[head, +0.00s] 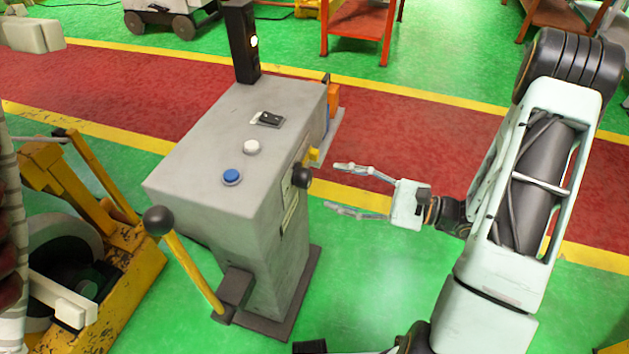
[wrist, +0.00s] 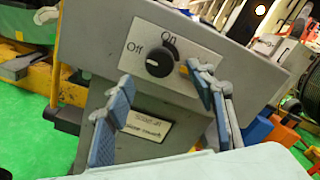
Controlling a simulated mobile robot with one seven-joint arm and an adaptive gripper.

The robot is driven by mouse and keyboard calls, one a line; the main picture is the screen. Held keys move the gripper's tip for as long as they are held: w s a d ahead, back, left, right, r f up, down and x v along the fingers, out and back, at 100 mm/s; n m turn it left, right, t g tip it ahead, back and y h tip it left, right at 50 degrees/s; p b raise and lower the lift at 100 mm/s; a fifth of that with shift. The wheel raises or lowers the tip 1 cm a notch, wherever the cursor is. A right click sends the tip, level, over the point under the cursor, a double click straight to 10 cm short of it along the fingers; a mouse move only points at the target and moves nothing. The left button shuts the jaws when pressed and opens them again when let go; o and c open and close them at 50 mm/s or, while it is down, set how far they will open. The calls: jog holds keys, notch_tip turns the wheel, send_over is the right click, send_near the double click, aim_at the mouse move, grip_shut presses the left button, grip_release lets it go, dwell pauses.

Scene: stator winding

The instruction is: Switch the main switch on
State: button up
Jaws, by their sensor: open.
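The main switch is a black rotary knob (wrist: 160,60) on a light plate marked "Off" and "On", on the side of a grey control cabinet (head: 225,120). Its pale mark sits on the left side, facing "Off". In the head view the knob (head: 302,176) shows at the cabinet's right side. My gripper (head: 332,187) is open and empty, to the right of the knob with its fingers pointing at it and a gap between. In the wrist view the gripper's blue-padded fingers (wrist: 158,76) stand either side of and below the knob; the right one overlaps the plate's edge.
An orange part (head: 333,100) is behind the knob.

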aim_at(310, 180)
jog(key=x, duration=0.6)
jog(key=shift+c, duration=0.5)
jog(key=c, duration=1.1)
jog(key=shift+o, duration=0.2)
